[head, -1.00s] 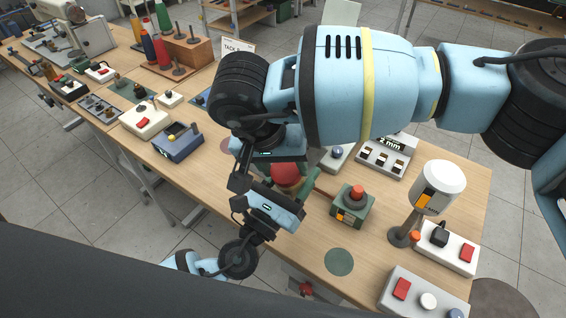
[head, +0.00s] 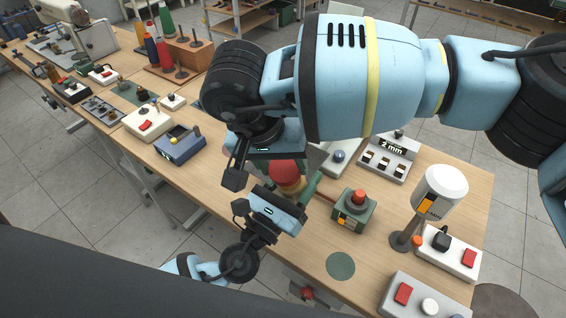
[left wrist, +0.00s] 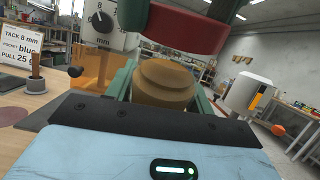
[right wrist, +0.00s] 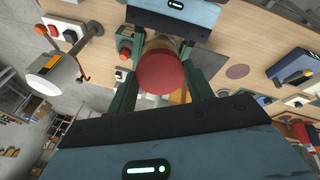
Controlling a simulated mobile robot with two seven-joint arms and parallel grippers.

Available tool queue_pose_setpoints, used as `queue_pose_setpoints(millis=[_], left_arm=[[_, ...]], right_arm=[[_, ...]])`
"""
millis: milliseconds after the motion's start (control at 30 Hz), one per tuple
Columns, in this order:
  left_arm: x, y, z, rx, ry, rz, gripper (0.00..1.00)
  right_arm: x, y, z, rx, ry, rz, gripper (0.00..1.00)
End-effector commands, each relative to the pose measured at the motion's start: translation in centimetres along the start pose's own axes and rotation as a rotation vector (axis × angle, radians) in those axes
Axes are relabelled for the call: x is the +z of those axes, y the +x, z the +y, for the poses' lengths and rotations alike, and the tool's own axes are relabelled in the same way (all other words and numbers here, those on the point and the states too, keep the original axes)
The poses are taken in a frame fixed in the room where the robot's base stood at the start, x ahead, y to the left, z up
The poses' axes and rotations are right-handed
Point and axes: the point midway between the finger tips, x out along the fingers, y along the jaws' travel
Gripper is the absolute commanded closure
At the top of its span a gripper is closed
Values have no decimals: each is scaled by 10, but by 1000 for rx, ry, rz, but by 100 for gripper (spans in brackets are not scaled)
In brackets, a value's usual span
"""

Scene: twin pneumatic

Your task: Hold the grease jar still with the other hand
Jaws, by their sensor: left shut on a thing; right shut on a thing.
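The grease jar (left wrist: 163,82) is a tan, stepped round body between the green fingers of my left gripper (left wrist: 160,90), which is shut on it. Its red lid (head: 285,173) is above the body, between the fingers of my right gripper (right wrist: 163,85), which is shut on it from above. In the left wrist view the lid's dark red edge (left wrist: 190,25) appears raised off the jar's top, which shows below it. The right wrist view shows the lid's red top (right wrist: 165,75) and some tan behind it. In the head view my right arm hides part of the jar.
A green box with a red button (head: 352,212) stands close to the right of the jar. A white-headed lamp-like stand (head: 440,190), switch boxes (head: 450,252) and a "2 mm" box (head: 390,160) are farther right. A blue-grey box (head: 180,147) is left. The table front has a clear green disc (head: 341,266).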

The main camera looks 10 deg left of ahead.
Motion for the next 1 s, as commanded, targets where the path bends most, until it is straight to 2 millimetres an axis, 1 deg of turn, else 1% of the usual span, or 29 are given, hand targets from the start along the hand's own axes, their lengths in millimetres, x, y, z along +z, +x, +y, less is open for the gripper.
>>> queue_pose_setpoints(millis=[367,467,733,1000], left_arm=[[1,0,0,0,0,-2,100],[1,0,0,0,0,-2,100],[1,0,0,0,0,-2,100],[2,1,0,0,0,-3,100]], right_arm=[[0,-2,0,0,0,0,76],[0,-9,0,0,0,0,76],[0,-39,0,0,0,1,76],[0,-41,0,0,0,0,76]])
